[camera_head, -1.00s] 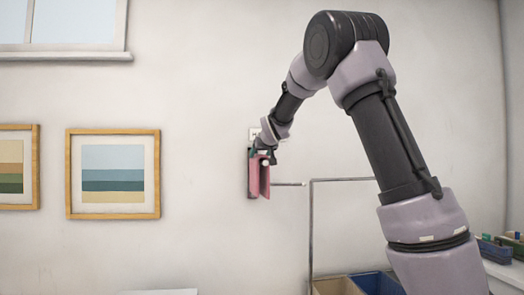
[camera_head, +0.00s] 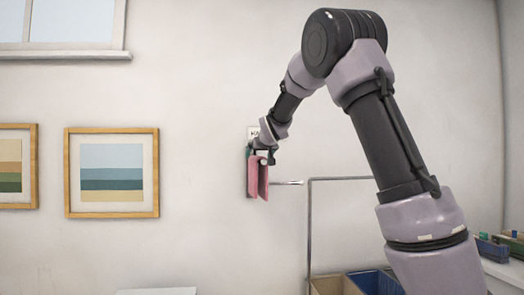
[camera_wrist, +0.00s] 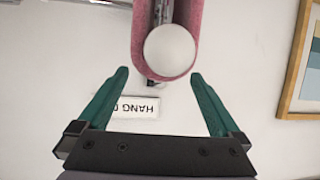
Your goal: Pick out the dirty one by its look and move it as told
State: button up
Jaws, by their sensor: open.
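A pink cloth (camera_head: 258,180) hangs folded over a rod on the wall, below a small white sign (camera_head: 252,132). In the wrist view the cloth (camera_wrist: 193,18) curves around the rod, whose round white end (camera_wrist: 169,50) faces me. No marks can be made out on the cloth at this size. My gripper (camera_head: 262,153) is at the cloth's upper end in the head view. In the wrist view my gripper (camera_wrist: 160,73) has its green fingers spread apart, with nothing held between them. The sign shows upside down there (camera_wrist: 136,107), reading "HANG" and a cut-off letter.
A thin metal rail (camera_head: 340,179) stands right of the cloth, above a tan bin (camera_head: 333,286) and a blue bin (camera_head: 375,283). Framed pictures (camera_head: 112,172) hang to the left. A side counter (camera_head: 505,271) with small items is at far right.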

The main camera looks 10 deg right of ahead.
jog(key=shift+v, duration=4.5)
jog(key=shift+s+r, duration=0.25)
jog(key=shift+s, duration=0.25)
jog(key=shift+s+d, duration=0.1)
jog(key=shift+s, duration=0.1)
